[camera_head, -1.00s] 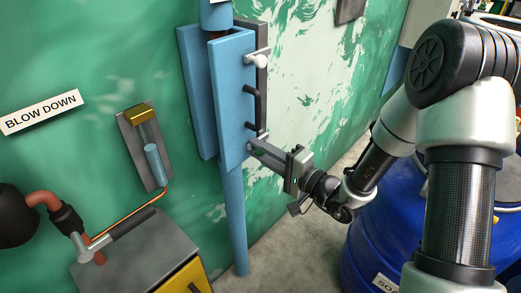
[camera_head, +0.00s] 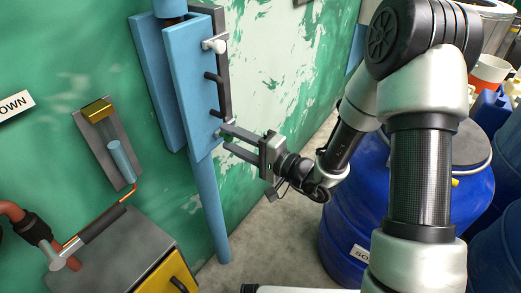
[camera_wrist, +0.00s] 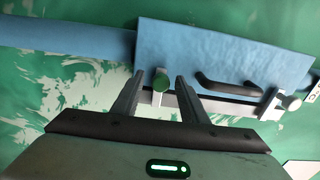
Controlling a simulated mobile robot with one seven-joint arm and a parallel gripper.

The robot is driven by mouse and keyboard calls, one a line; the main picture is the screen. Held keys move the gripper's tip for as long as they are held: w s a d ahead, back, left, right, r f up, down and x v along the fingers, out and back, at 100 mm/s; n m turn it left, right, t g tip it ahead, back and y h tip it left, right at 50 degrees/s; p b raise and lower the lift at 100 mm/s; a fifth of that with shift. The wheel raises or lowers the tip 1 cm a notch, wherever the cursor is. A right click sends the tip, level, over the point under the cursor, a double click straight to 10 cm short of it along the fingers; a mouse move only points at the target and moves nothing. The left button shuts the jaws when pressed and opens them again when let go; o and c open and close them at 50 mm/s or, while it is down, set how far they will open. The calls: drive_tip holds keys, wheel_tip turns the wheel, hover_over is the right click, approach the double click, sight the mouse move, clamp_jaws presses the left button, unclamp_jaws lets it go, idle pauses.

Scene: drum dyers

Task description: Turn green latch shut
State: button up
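The green latch (camera_wrist: 161,82) shows in the wrist view as a small pale green knob at the lower edge of the blue door panel. It lies between the two fingertips of my gripper (camera_wrist: 168,82), nearer the left finger. The fingers are open, one on each side, and I cannot tell whether either touches it. In the head view my gripper (camera_head: 226,140) is at the lower right edge of the blue door (camera_head: 190,90), and the green latch is largely hidden by the fingers.
A white latch (camera_head: 215,45) is at the door's upper corner, with a black handle (camera_wrist: 228,87) between the latches. A blue pipe (camera_head: 208,205) runs below the box. A grey box with a yellow front (camera_head: 110,250) is lower left.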

drive_tip(key=p+v, duration=0.1)
drive_tip(key=v, duration=1.5)
drive_tip(key=shift+s, duration=0.1)
